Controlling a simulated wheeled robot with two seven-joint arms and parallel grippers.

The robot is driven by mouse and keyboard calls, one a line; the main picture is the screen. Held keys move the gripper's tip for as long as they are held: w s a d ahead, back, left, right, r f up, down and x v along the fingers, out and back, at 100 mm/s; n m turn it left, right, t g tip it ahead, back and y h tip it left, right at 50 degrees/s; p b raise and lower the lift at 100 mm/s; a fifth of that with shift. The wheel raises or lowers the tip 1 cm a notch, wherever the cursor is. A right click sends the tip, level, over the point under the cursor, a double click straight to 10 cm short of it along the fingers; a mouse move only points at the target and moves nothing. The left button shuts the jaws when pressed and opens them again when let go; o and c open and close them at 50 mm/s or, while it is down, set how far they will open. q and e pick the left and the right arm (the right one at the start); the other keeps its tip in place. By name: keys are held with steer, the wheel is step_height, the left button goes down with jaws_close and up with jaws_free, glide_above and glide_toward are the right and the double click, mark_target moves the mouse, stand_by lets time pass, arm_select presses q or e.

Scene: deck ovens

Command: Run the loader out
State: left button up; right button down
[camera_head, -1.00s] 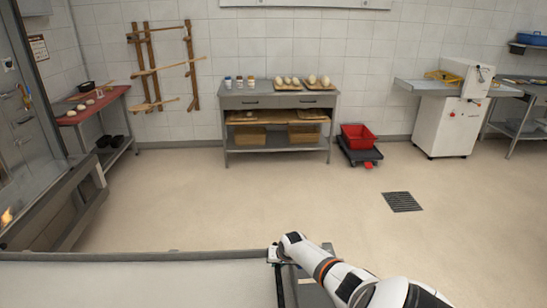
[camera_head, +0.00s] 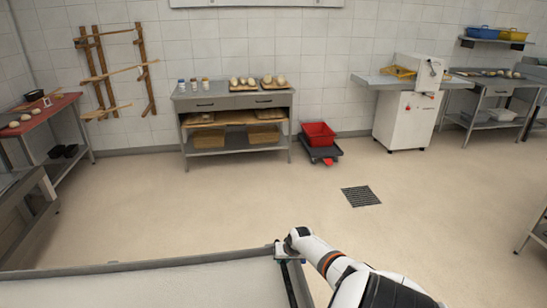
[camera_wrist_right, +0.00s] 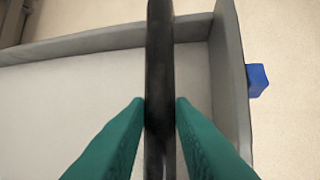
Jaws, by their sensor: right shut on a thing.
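The loader (camera_head: 150,287) is a wide pale bed with a raised grey rim. It fills the lower left of the head view, and its far side runs slightly aslant. My right gripper (camera_head: 284,250) is at the loader's far right corner. In the right wrist view, the green fingers of my right gripper (camera_wrist_right: 160,112) are shut on a dark bar (camera_wrist_right: 160,40), which crosses above the loader's pale bed (camera_wrist_right: 70,110) and grey rim. My left gripper is not in view.
Open floor (camera_head: 220,200) lies beyond the loader, with a drain grate (camera_head: 361,196) in it. A steel table (camera_head: 235,100) with dough stands at the back wall, beside a red crate (camera_head: 318,134) on a dolly. A white machine (camera_head: 405,118) stands back right, and a red-topped bench (camera_head: 40,112) left.

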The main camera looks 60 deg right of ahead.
steer(key=shift+s+d, duration=1)
steer(key=shift+s, duration=0.1)
steer(key=c, duration=1.5)
jaws_free()
steer(key=shift+c, duration=0.2)
steer(key=shift+o, duration=1.4)
steer(key=shift+s+d, duration=0.1)
steer(key=shift+s, duration=0.05)
